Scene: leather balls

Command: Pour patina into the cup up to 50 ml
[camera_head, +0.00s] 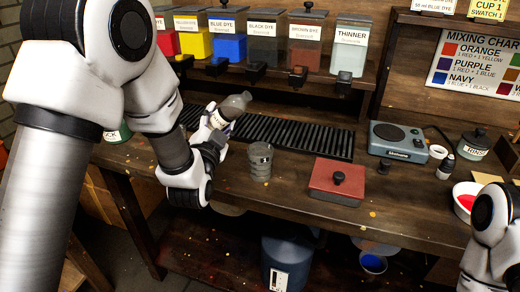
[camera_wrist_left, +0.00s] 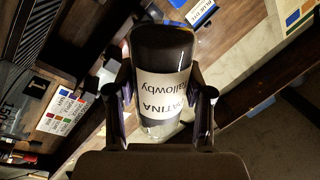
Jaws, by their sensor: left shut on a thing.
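My left gripper (camera_head: 212,136) is shut on the patina bottle (camera_head: 219,118), which has a white label and a grey top. The left wrist view shows the label reading "PATINA" on the dark bottle (camera_wrist_left: 165,50), between the two fingers of the left gripper (camera_wrist_left: 160,95). The grey, see-through cup (camera_head: 260,163) stands upright on the bench, right of and lower in the picture than the bottle. I cannot tell its fill level. My right gripper is out of view; only part of that arm shows.
A black slatted rack (camera_head: 290,136) lies behind the cup. A red lidded box (camera_head: 337,181) is right of it. A scale (camera_head: 399,139), a rinse jar (camera_head: 473,146) and a white bowl (camera_head: 466,196) stand farther right. Dye dispensers, including black (camera_head: 263,41), line the back.

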